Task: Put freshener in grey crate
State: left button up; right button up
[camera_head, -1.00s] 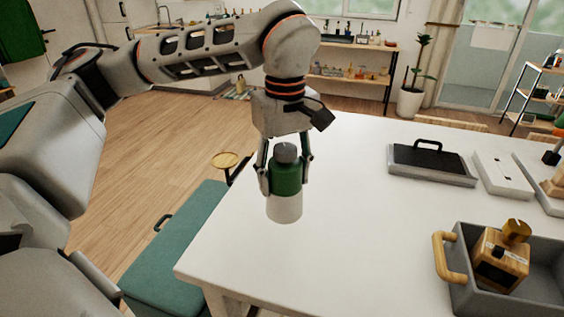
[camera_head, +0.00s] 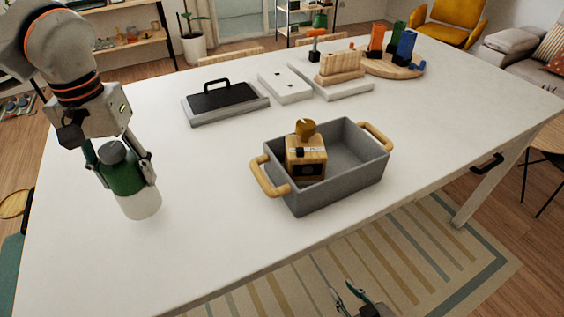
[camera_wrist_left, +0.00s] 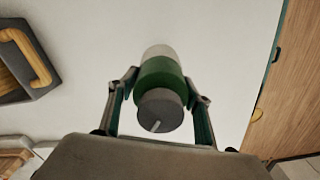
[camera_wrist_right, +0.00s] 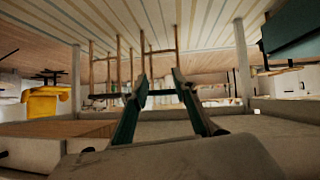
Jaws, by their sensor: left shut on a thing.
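The freshener, a white and green bottle with a grey cap (camera_head: 137,187), is upright or slightly tilted at the left of the white table. My left gripper (camera_head: 122,172) is shut on its green part. The left wrist view shows the bottle (camera_wrist_left: 161,75) between both fingers. Whether its base touches the table is unclear. The grey crate (camera_head: 340,193) with two wooden handles stands right of the bottle, apart from it. A wooden block with a gold knob (camera_head: 306,158) sits in its left part. My right gripper (camera_wrist_right: 160,77) is open and empty, low beyond the table's front edge.
The crate's right part is bare. Behind it on the white table (camera_head: 220,220) are a black-topped grey tray (camera_head: 225,101), a white flat box (camera_head: 286,86) and a wooden stand with coloured blocks (camera_head: 395,65). The tabletop between bottle and crate is clear.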

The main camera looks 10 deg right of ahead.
aim_at(342, 164)
jog(key=i+j+z, duration=0.15)
jog(key=z, duration=0.35)
jog(key=i+j+z, duration=0.25)
jog(key=z, duration=0.2)
